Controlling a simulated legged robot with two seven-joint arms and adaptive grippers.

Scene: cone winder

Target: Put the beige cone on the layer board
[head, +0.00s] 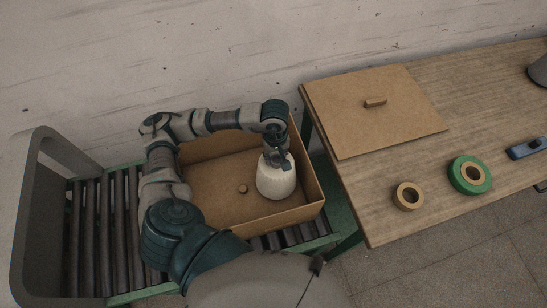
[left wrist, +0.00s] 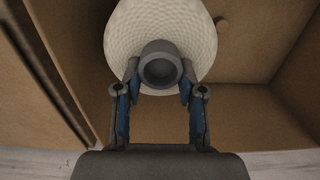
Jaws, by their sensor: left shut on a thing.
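The beige cone (head: 276,180) is inside the cardboard box, near its right wall, narrow end up. My left gripper (head: 276,160) reaches down from above and is shut on the cone's grey core tube. In the left wrist view the blue-padded fingers close around the tube (left wrist: 160,70), with the cone's textured yarn (left wrist: 165,22) behind it. Whether the cone touches the box floor is unclear. A flat brown board (head: 370,120) with a small block (head: 375,102) on it lies on the table; it looks like the layer board. My right gripper is not in view.
The open cardboard box (head: 265,219) stands on a roller conveyor (head: 120,215); a small round knob (head: 242,188) is on its floor. The wooden table (head: 370,215) holds a tan ring (head: 401,203), a green roll (head: 458,183) and a blue tool (head: 527,148). A grey object (head: 540,70) stands far right.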

